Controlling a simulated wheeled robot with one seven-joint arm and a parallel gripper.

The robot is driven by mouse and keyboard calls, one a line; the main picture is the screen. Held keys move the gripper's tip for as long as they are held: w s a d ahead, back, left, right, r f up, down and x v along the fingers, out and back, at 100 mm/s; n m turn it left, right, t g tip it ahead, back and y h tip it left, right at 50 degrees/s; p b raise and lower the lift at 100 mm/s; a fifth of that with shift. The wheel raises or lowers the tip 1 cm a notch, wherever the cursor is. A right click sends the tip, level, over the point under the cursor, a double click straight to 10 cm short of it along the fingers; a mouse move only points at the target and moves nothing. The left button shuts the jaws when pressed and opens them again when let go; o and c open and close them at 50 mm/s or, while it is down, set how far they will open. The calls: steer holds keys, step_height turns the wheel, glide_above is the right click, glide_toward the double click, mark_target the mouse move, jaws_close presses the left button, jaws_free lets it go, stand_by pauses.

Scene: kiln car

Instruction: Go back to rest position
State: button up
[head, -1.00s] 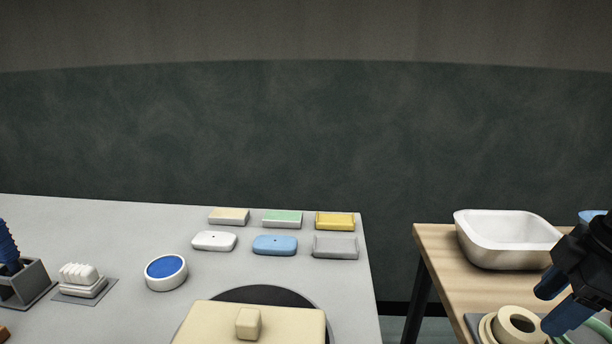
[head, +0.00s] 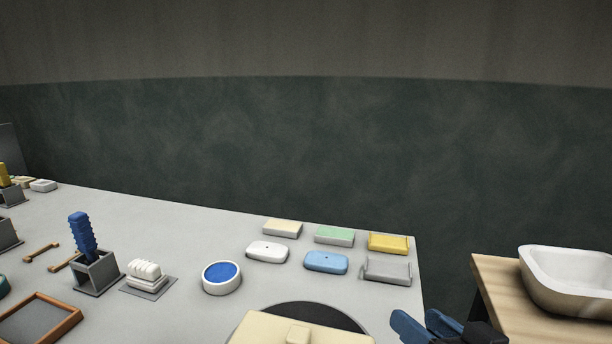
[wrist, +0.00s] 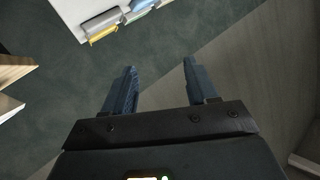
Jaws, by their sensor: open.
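My gripper (head: 428,326) shows at the bottom right of the head view, its blue fingers in front of the gap between the grey table (head: 190,228) and the wooden table (head: 497,283). In the wrist view my gripper (wrist: 160,78) has its two blue fingers spread apart. Nothing is between them.
The grey table holds several soap-like blocks, including a yellow one (head: 388,243) and a grey one (head: 386,270) near its right edge. A cream lidded block (head: 265,330) sits on a dark disc. A white basin (head: 570,285) stands on the wooden table.

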steer(key=s+f+m+h, duration=0.1)
steer(key=s+f, duration=0.1)
steer(key=s, duration=0.1)
steer(key=s+a+f+m+h, duration=0.1)
steer(key=s+f, duration=0.1)
steer(key=s, duration=0.1)
steer(key=s+f+m+h, duration=0.1)
steer(key=s+f+m, duration=0.1)
steer(key=s, duration=0.1)
steer(key=shift+s+a+h+p, duration=0.25)
steer(key=shift+h+p, duration=0.05)
steer(key=s+d+n+h, duration=0.1)
steer(key=s+d, duration=0.2)
steer(key=s, duration=1)
steer(key=s+d+r+n+p, duration=0.1)
steer(key=s+d+n, duration=0.1)
steer(key=s, duration=1.1)
steer(key=shift+d+n+h, duration=0.3)
steer(key=shift+d+h, duration=0.1)
steer(key=shift+d, duration=0.5)
steer(key=shift+c, duration=0.3)
